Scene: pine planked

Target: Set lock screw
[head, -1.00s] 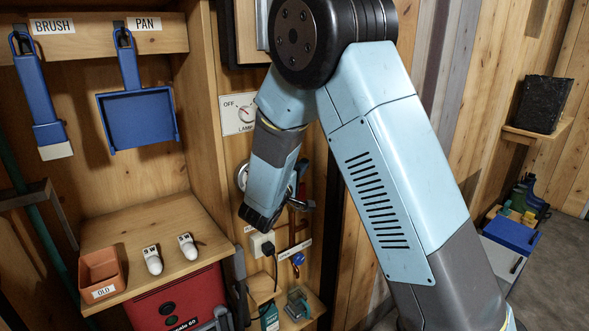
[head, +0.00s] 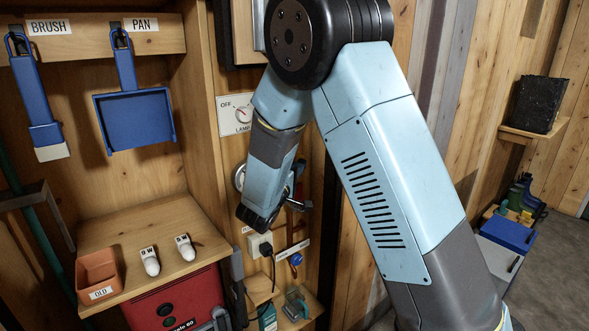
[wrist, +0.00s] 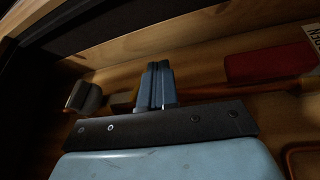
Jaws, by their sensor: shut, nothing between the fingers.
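My gripper (wrist: 157,84) shows in the wrist view with its fingers together and nothing between them. It is against a dim wooden background. A grey cylindrical knob or screw head (wrist: 84,97) is to the left of the fingers, apart from them in the picture; I cannot tell if it is the lock screw. In the head view my forearm hangs in front of the wooden wall panel, and I cannot make out the fingertips. A round metal fitting (head: 239,177) is partly hidden behind the forearm. A small metal part (head: 299,205) shows just right of it.
A socket with a black plug (head: 260,245) and a blue knob (head: 296,259) are below. A shelf holds an orange pot (head: 98,274) and two white labelled pieces (head: 150,261). A red object (wrist: 270,63) lies right of the fingers.

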